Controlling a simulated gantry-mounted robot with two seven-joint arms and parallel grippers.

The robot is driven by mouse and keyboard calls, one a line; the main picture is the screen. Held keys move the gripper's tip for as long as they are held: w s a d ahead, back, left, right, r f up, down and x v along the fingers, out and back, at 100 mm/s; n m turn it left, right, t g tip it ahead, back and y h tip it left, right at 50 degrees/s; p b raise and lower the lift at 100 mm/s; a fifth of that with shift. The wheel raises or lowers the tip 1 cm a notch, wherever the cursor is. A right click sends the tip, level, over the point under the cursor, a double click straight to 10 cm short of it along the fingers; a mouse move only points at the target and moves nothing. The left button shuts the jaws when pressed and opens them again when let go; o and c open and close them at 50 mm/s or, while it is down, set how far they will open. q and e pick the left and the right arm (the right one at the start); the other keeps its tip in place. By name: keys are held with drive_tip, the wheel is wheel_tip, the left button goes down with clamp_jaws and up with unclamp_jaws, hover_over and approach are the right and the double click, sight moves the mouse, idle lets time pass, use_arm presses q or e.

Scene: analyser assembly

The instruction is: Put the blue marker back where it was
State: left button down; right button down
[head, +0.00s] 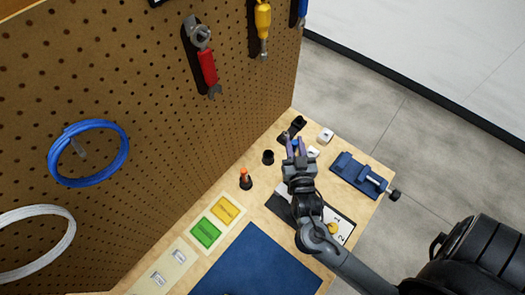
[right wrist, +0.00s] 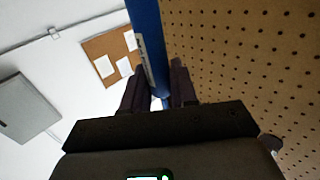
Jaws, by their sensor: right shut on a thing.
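My right gripper (head: 296,148) is over the far part of the workbench, its fingers shut on the blue marker (right wrist: 148,45). In the right wrist view the marker is a long blue bar with a pale label, between the two dark fingertips (right wrist: 156,88). In the head view only a small bit of blue shows between the fingers. A black cup-like holder (head: 268,157) stands empty-looking on the bench left of the gripper. Another black holder (head: 246,184) has an orange marker (head: 244,173) upright in it. My left gripper is not in view.
Dark parts (head: 298,123) and a white block (head: 326,135) lie near the gripper. A blue vise (head: 358,174) stands right. A numbered board (head: 340,226) lies under my right arm. Yellow and green trays (head: 226,210) and a blue mat (head: 255,265) are nearer.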

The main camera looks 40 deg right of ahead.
drive_tip(key=w+a+f+b, duration=0.2)
drive_tip(key=w+f, duration=0.7)
drive_tip(key=shift+a+f, duration=0.2)
drive_tip(key=c, duration=0.9)
unclamp_jaws()
